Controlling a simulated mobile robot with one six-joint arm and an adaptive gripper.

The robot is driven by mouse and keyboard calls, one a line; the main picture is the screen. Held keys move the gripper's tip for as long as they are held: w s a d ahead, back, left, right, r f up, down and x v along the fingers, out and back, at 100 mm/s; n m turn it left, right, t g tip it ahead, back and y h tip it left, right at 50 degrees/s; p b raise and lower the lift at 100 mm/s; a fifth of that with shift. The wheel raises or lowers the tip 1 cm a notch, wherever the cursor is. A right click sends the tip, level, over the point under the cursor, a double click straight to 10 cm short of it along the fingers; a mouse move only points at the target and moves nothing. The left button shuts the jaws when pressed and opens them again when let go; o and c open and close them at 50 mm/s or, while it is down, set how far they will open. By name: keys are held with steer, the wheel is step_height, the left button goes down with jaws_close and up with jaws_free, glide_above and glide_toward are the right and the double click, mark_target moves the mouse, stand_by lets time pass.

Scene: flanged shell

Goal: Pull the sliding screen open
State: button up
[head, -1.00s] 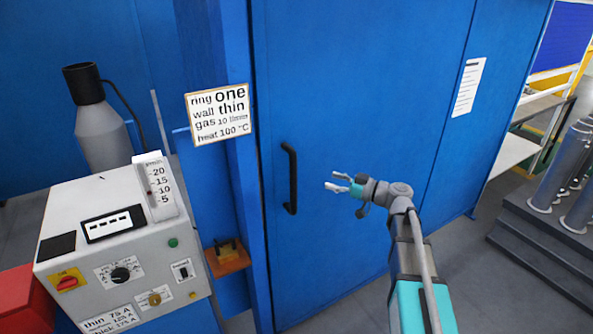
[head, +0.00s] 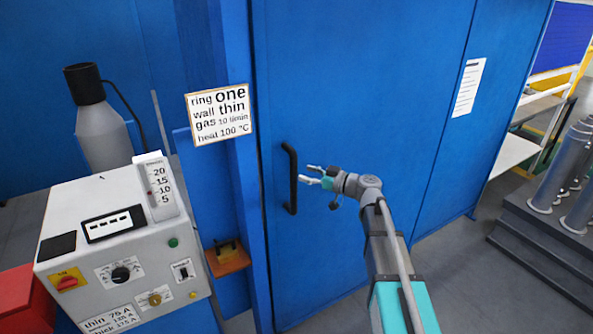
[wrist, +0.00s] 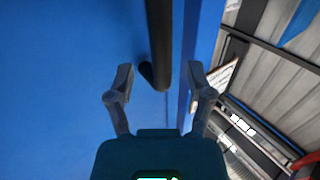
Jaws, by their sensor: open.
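The sliding screen (head: 350,90) is a large blue panel, its left edge up against a blue post. A black vertical bar handle (head: 290,178) is fixed near that left edge. My gripper (head: 304,175) is open and empty, just right of the handle in the head view, its fingers pointing left towards it. In the wrist view the handle (wrist: 160,45) runs down from the top, with its lower end ahead of the gap between the open fingertips (wrist: 158,78). The fingers do not appear closed around it.
A sign (head: 219,115) hangs on the post left of the handle. A white control box (head: 120,245) and a grey cylinder with a black top (head: 101,130) stand at the left. Dark steps (head: 540,245) with metal cylinders are at the right.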

mark_target(294, 170)
steer(key=shift+x, duration=2.45)
steer(key=shift+c, duration=0.3)
steer(key=c, duration=0.9)
